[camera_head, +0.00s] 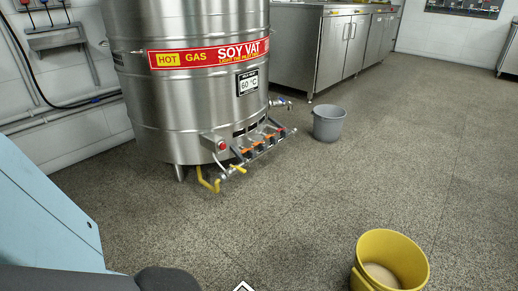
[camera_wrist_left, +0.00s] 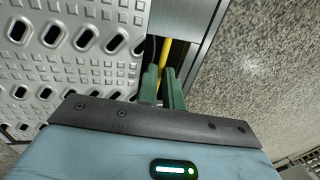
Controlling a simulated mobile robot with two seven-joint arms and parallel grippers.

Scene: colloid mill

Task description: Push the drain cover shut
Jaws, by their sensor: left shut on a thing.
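In the left wrist view, a perforated grey metal plate (camera_wrist_left: 85,40), seemingly the drain cover, fills the upper left with its rows of slots and raised bumps. To its right is a smooth metal rim (camera_wrist_left: 187,17) with a dark gap beside it. A yellow bar (camera_wrist_left: 166,48) shows in that gap. My left gripper (camera_wrist_left: 162,72) has its green fingers pointing into the gap, close around the yellow bar, whose lower end is hidden between them. Whether the bar belongs to the cover cannot be told. The head view shows neither the cover nor my grippers.
In the head view a steel soy vat (camera_head: 190,120) with yellow and orange valves stands on the floor. A grey bucket (camera_head: 328,124) is to its right, and a yellow bucket (camera_head: 391,262) is at the lower right. Steel cabinets (camera_head: 325,50) line the back. The speckled floor between is clear.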

